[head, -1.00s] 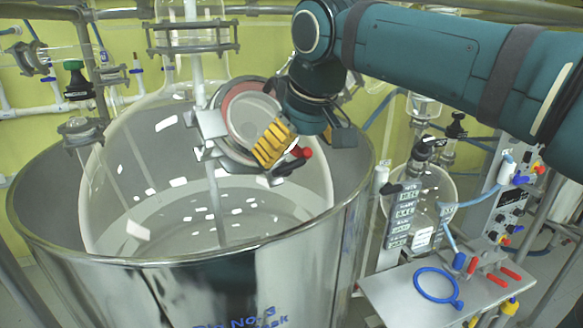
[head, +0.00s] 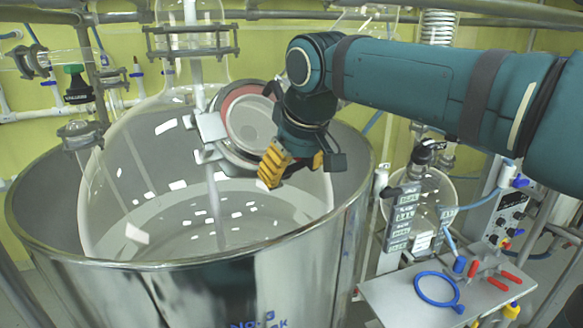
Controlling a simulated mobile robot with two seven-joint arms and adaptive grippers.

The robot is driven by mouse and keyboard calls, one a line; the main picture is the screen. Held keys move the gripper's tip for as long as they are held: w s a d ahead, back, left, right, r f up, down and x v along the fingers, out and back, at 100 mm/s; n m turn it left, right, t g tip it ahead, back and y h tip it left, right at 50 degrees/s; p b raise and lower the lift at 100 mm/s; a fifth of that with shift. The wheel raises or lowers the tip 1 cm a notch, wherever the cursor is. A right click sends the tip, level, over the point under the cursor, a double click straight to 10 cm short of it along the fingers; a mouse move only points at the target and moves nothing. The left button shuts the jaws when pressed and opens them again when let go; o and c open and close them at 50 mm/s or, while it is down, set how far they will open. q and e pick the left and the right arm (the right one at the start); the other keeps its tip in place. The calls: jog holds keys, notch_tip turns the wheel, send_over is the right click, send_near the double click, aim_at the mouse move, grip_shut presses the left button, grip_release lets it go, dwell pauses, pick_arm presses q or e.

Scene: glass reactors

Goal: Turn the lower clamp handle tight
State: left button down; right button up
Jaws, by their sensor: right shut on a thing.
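My right gripper (head: 291,167) reaches in from the right with yellow fingers, at the lower right edge of the round side port (head: 250,120) of the glass vessel. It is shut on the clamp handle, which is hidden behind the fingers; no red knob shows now. The grey metal clamp (head: 211,128) grips the port's rim on its left side, and a metal band runs under the port towards my fingers. How far the handle is turned cannot be seen. My left gripper is not in view.
A wide steel bath (head: 110,280) surrounds the large glass vessel (head: 130,190). A metal frame bracket (head: 190,40) holds the vessel's neck. At right are a small glass flask (head: 430,195), a shelf (head: 400,292) with a blue ring (head: 437,290), and red-handled levers (head: 490,270).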

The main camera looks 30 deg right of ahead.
jog(key=m+y, duration=0.2)
jog(key=m, duration=0.1)
jog(key=m+y, duration=0.2)
jog(key=m, duration=0.2)
jog(key=shift+t, duration=0.4)
jog(key=m+t+y+b, duration=0.1)
jog(key=m, duration=0.3)
jog(key=shift+f+y, duration=0.1)
jog(key=shift+y, duration=0.3)
jog(key=m+t+y+b, duration=0.1)
jog(key=m+t, duration=0.1)
jog(key=m, duration=0.2)
jog(key=shift+b, duration=0.35)
jog(key=shift+m, duration=0.4)
jog(key=o, duration=1.2)
jog(key=shift+c, duration=0.2)
